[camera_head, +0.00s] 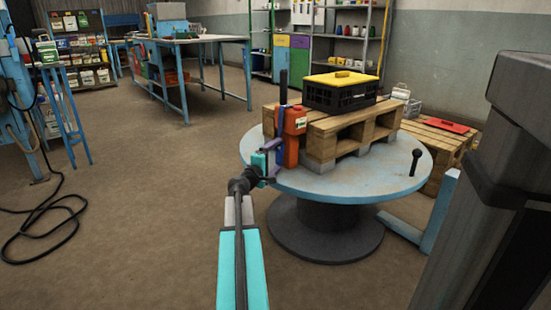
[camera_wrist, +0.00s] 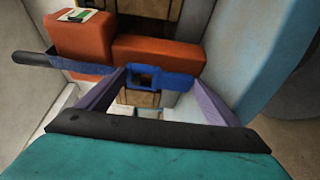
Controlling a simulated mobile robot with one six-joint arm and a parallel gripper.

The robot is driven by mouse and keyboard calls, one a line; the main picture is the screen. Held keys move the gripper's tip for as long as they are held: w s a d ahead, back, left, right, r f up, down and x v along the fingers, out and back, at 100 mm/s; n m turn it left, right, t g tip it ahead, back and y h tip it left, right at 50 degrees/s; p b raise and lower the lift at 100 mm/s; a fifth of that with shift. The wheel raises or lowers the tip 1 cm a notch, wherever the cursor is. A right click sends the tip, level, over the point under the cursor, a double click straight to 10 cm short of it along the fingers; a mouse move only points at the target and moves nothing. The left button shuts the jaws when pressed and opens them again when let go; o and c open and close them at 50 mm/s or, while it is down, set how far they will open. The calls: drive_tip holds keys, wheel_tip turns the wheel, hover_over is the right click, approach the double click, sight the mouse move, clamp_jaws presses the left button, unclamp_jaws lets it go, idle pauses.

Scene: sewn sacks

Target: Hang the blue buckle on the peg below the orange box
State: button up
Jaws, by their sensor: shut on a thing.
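My gripper (camera_head: 270,168) is at the near left rim of the round table in the head view. In the wrist view its two purple fingers (camera_wrist: 160,92) are shut on the blue buckle (camera_wrist: 143,72), which has a dark opening. A blue bar with a dark end runs from the buckle to the left. In the head view the blue part (camera_head: 282,112) stands upright with a black top. The orange box (camera_head: 294,122), with a pale label, is just behind it at the pallet's left end; it also shows in the wrist view (camera_wrist: 83,38). I cannot make out a peg below it.
A pallet (camera_head: 325,138) on the round blue table (camera_head: 345,185) carries a black crate (camera_head: 338,97) with a yellow lid. A black knobbed post (camera_head: 415,161) stands at the table's right. Open floor lies left; a cable (camera_head: 55,215) lies there.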

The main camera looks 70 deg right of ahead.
idle(0.3)
drive_tip(key=o, duration=1.1)
drive_tip(key=shift+a, duration=0.15)
drive_tip(key=w+a+p, duration=0.2)
drive_tip(key=a+p, duration=0.2)
drive_tip(key=a, duration=0.9)
drive_tip(key=shift+w+a, duration=0.15)
drive_tip(key=shift+a, duration=0.05)
drive_tip(key=shift+w+r, duration=0.1)
drive_tip(key=shift+r, duration=0.1)
